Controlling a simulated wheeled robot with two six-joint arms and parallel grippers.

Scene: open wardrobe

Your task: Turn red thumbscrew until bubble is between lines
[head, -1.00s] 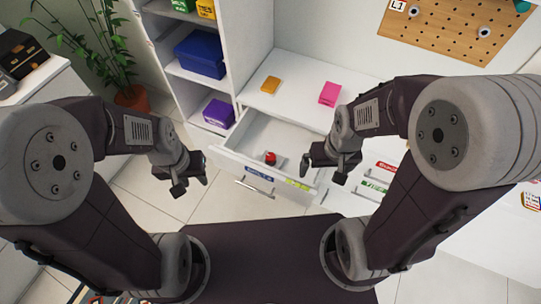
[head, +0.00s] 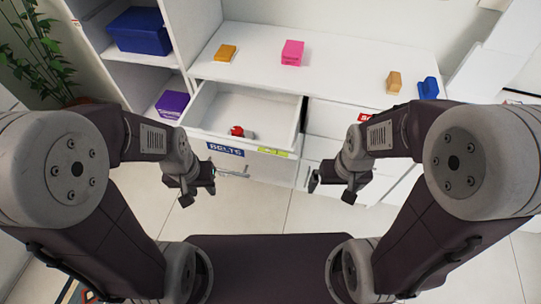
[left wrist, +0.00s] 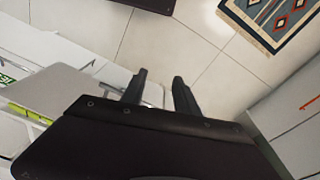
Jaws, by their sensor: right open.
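A small red part (head: 237,131), which looks like the red thumbscrew, sits with a small grey body (head: 249,134) in the open drawer (head: 262,104) labelled "BELTS", near its front. No bubble or lines can be made out at this size. My left gripper (head: 198,193) is in front of the drawer and to the left, apart from it. My right gripper (head: 332,190) is open and empty, in front of the cabinet and right of the drawer.
On the white cabinet top (head: 345,68) are an orange block (head: 226,53), a pink block (head: 292,52), a tan block (head: 394,82) and a blue piece (head: 428,88). Shelves at left hold a blue bin (head: 140,32) and a purple box (head: 172,104). The floor before the drawer is clear.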

